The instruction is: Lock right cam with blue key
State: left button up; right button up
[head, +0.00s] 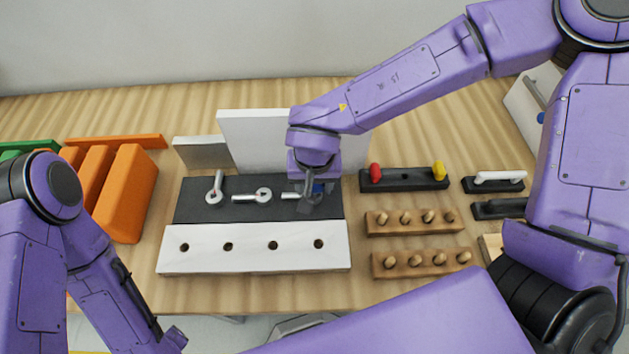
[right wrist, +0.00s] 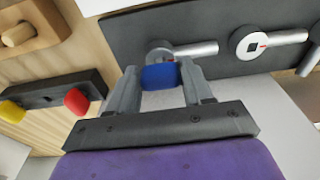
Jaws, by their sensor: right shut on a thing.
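My right gripper (head: 312,196) is over the right end of the dark panel (head: 190,207). In the right wrist view, its fingers (right wrist: 160,84) are shut on the blue key (right wrist: 160,76). The key is at the right cam (right wrist: 159,52), a round silver fitting with a rod; whether it is seated in the cam is hidden. In the head view the gripper covers most of this cam. The middle cam (head: 263,195) and the left cam (head: 216,190) lie on the panel to the left. My left arm shows at lower left; its fingers cannot be made out.
A white board (head: 255,262) with several holes lies in front of the panel. A white upright board (head: 250,140) stands behind it. To the right are a black holder (head: 405,184) with red (head: 375,173) and yellow (head: 438,171) keys, and wooden racks of dowels (head: 415,222). Orange blocks (head: 125,195) lie left.

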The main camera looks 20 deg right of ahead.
jog(key=m+p, duration=0.1)
jog(key=m, duration=0.2)
jog(key=shift+a+r, duration=0.1)
jog(key=shift+m+p, duration=0.35)
jog(key=shift+m, duration=0.55)
jog(key=shift+m+h+p, duration=0.3)
jog(key=shift+m+p, duration=0.05)
jog(key=shift+m, duration=0.45)
jog(key=shift+m+g+p, duration=0.3)
jog(key=shift+m, duration=1.3)
